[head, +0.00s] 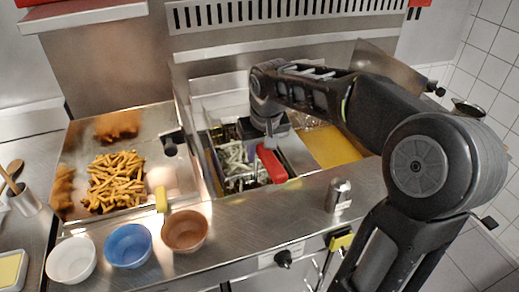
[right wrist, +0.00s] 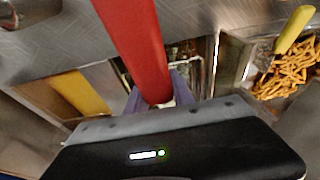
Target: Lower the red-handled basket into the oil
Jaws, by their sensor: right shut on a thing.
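The red handle (head: 271,164) belongs to a wire basket (head: 235,160) holding pale fries, at the left well of the fryer. My right gripper (head: 267,143) reaches over from the right and is shut on this handle. In the right wrist view the red handle (right wrist: 135,45) runs between the two fingers (right wrist: 158,94). The gripper hides part of the basket, and I cannot tell how deep it sits or whether it touches oil. Yellow oil (head: 332,147) shows in the well to the right. My left gripper is not in view.
A steel tray with golden fries (head: 116,180) lies to the left. White (head: 71,261), blue (head: 128,245) and brown (head: 184,230) bowls stand along the front counter. A yellow handle (head: 161,198) stands by the brown bowl. A metal shaker (head: 338,195) stands at the front right.

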